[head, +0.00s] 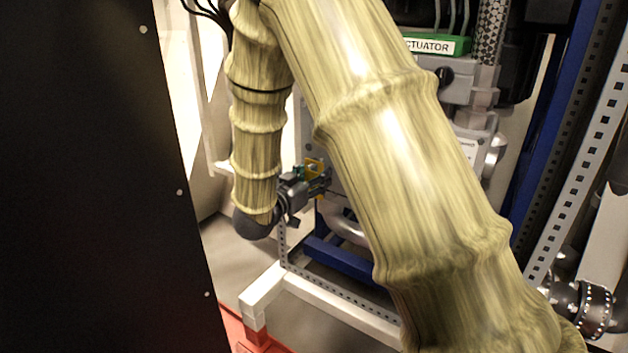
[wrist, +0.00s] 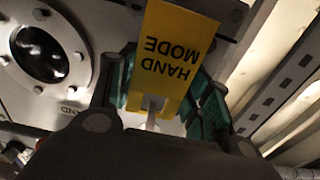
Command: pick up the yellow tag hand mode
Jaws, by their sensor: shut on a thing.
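The yellow tag (wrist: 172,60) reads HAND MODE and appears upside down in the wrist view. It sits between the two green-padded fingers of my gripper (wrist: 160,100), which is shut on it. A short pale piece shows under the tag's lower end, by the gripper's palm. In the head view, the yellow tag (head: 314,167) is small and partly hidden at the tip of my gripper (head: 318,180). The grey housing of the machine is just behind the tag. I cannot tell whether the tag touches it.
A round dark sight glass (wrist: 40,54) is left of the tag on the grey housing. A perforated rail (wrist: 285,85) runs on the right. In the head view, a black panel (head: 90,180) fills the left, and a white frame (head: 335,300) and blue beam (head: 340,258) lie below my gripper.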

